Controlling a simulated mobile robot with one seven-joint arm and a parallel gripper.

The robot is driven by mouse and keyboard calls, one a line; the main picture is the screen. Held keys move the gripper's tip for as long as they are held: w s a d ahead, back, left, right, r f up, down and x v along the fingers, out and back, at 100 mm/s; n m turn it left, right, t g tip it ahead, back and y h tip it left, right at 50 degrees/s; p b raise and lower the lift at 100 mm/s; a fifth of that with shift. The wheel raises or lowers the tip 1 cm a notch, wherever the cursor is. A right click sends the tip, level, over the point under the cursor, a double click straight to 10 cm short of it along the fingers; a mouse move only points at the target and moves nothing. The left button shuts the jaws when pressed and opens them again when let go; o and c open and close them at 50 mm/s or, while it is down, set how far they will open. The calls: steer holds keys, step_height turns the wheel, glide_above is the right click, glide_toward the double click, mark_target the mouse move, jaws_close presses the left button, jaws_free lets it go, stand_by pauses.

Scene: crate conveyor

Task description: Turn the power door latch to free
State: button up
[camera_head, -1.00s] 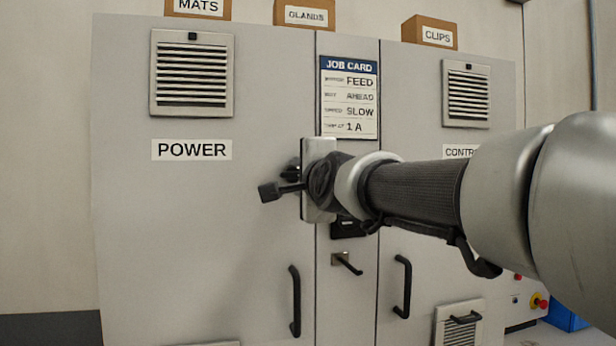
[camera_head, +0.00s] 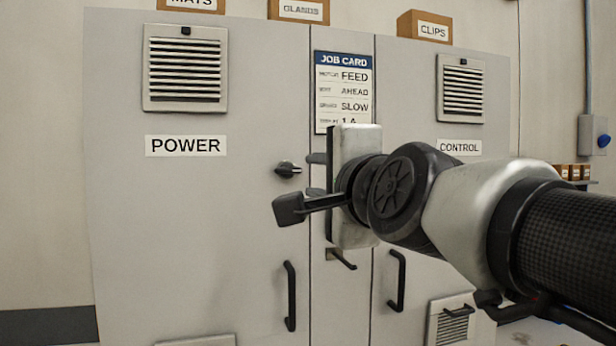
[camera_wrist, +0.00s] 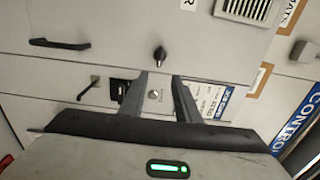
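The power door latch (camera_head: 288,169) is a small dark knob on the right edge of the grey door labelled POWER (camera_head: 186,146). Its handle looks roughly level in the head view. It also shows in the wrist view (camera_wrist: 159,55), just beyond the fingertips. My gripper (camera_head: 316,176) is open and empty, right of the latch and apart from it. In the wrist view my two fingers (camera_wrist: 158,82) stand apart, with a small round silver fitting (camera_wrist: 155,94) seen between them. The power door looks closed.
The job card (camera_head: 343,92) is on the middle panel, partly behind my gripper. A black door handle (camera_head: 290,296) is below the latch. A lever (camera_head: 341,259) sticks out of the middle panel. The control door (camera_head: 460,147) is at the right. Boxes stand on top.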

steer(key=shift+v, duration=1.2)
steer(key=shift+f, duration=0.1)
steer(key=s+d+f+n+g+h, duration=0.2)
steer(key=s+d+f+n+g, duration=0.25)
steer(key=f, duration=0.65)
steer(key=s+d+f+n+g+h, duration=0.1)
steer(key=s+d+f+n+g, duration=0.35)
steer(key=f, duration=0.65)
steer(key=s+d+f+n+g+h, duration=0.25)
steer(key=s+f+n, duration=0.35)
steer(key=f, duration=0.5)
step_height(320, 180, up, 20)
steer(key=p, duration=1.9)
steer(key=shift+p, duration=0.4)
steer(key=shift+o, duration=0.2)
steer(key=shift+f+y, duration=0.15)
steer(key=shift+y, duration=0.1)
